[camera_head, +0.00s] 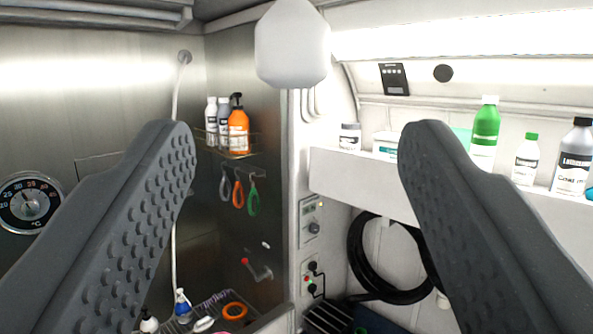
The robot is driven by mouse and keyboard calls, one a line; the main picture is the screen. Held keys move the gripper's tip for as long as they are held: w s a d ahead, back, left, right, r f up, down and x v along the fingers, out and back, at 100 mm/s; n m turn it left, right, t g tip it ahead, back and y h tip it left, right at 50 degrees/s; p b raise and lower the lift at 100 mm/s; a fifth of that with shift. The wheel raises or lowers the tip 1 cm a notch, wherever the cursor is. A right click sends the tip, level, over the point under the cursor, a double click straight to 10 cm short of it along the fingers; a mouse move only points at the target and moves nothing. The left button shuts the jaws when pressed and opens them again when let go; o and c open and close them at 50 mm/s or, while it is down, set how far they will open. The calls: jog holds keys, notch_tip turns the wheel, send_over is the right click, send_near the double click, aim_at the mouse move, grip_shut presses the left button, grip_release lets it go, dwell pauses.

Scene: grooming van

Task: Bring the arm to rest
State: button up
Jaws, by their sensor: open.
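My gripper (298,142) is open and empty. Its two dark grey, studded fingers stand wide apart, one at the left and one at the right of the view. Nothing is between the fingertips except the corner of the van behind them. The left finger covers part of the steel wall, and the right finger covers part of the white shelf. I cannot tell the exact distance from the fingers to the walls.
A wire rack (232,150) with several bottles hangs on the steel wall. A white shelf (350,176) at right holds a green bottle (485,130) and others. A black hose (362,262) hangs below. A white rounded object (292,45) is at top centre. A dial (28,203) is at left.

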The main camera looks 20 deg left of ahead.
jog(key=shift+f, duration=0.1)
jog(key=d+f+m+g+h+b, duration=0.1)
jog(key=d+f+h, duration=0.3)
jog(key=f, duration=0.9)
jog(key=s+d+f+m+g+h+b, duration=0.1)
jog(key=d+f+m+g+h, duration=0.3)
jog(key=f, duration=0.9)
jog(key=d+h, duration=0.1)
jog(key=d, duration=0.1)
jog(key=shift+d, duration=0.35)
jog(key=shift+c, duration=0.4)
jog(key=shift+s, duration=0.1)
jog(key=c, duration=0.4)
jog(key=shift+a+f, duration=0.1)
